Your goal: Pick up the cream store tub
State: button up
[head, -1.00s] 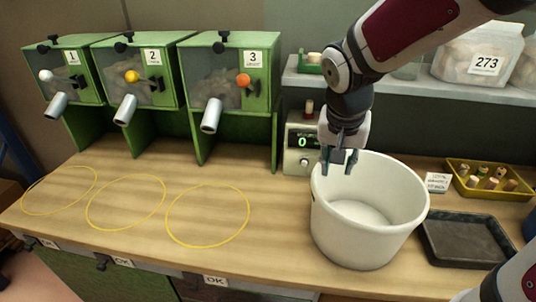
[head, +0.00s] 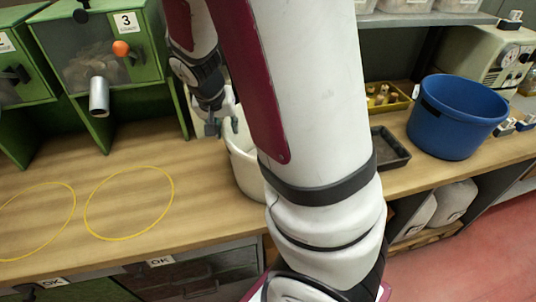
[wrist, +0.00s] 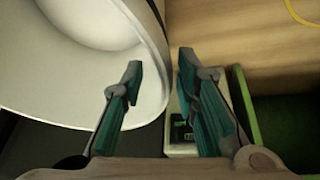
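The cream tub (head: 243,168) stands upright on the wooden counter, mostly hidden behind my arm in the head view. Its pale wall and rim fill the upper left of the wrist view (wrist: 70,105). My gripper (head: 222,122) is at the tub's far left rim. In the wrist view my gripper (wrist: 160,72) has its two fingers apart, with the rim edge showing between them. The left finger overlaps the tub's inside and the right finger is outside it. I cannot tell whether either finger touches the wall.
A blue tub (head: 452,122) stands on the right, with a dark tray (head: 392,148) and a yellow tray of corks (head: 402,100) nearer. Green dispensers (head: 105,50) line the left back. Yellow rings (head: 128,203) mark bare counter at left.

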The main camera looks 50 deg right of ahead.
jog(key=shift+x, duration=2.6)
grip_shut()
